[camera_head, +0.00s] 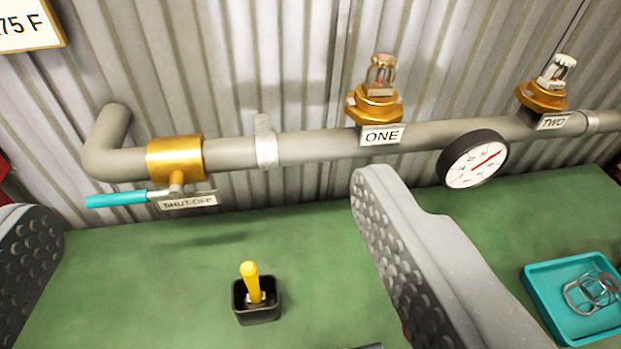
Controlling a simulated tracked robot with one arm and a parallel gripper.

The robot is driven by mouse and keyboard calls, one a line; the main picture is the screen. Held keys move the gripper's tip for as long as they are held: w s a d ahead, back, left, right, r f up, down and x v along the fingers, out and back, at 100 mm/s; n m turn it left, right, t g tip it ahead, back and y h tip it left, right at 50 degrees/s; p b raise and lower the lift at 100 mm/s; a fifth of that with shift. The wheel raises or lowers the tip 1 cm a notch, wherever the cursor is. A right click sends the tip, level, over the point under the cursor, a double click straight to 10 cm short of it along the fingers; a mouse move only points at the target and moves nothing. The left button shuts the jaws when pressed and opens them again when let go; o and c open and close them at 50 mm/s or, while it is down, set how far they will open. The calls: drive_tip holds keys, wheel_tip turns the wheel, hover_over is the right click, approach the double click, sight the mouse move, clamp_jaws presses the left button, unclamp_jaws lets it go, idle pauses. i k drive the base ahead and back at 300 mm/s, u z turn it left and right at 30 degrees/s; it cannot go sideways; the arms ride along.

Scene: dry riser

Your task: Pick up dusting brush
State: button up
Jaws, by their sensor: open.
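A yellow handle (251,282), which looks like the dusting brush, stands upright in a small black square holder (257,313) on the green surface. Its lower end is hidden inside the holder. My gripper (205,215) is open, with one grey studded finger at the left edge and the other right of centre. The handle shows between the two fingers in the picture, nearer the right one. Nothing is held, and neither finger appears to touch the holder.
A grey pipe (320,148) runs along the corrugated wall behind, with a teal-handled shut-off valve (175,158), two brass sprinkler heads marked ONE (376,106) and TWO (543,95), and a gauge (472,160). A teal tray (537,285) holding metal parts lies right.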

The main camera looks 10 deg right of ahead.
sight(256, 299)
drive_tip(key=z, duration=1.7)
drive_tip(key=k, duration=1.25)
drive_tip(key=u, duration=1.15)
drive_tip(key=i, duration=1)
drive_tip(key=z, duration=0.05)
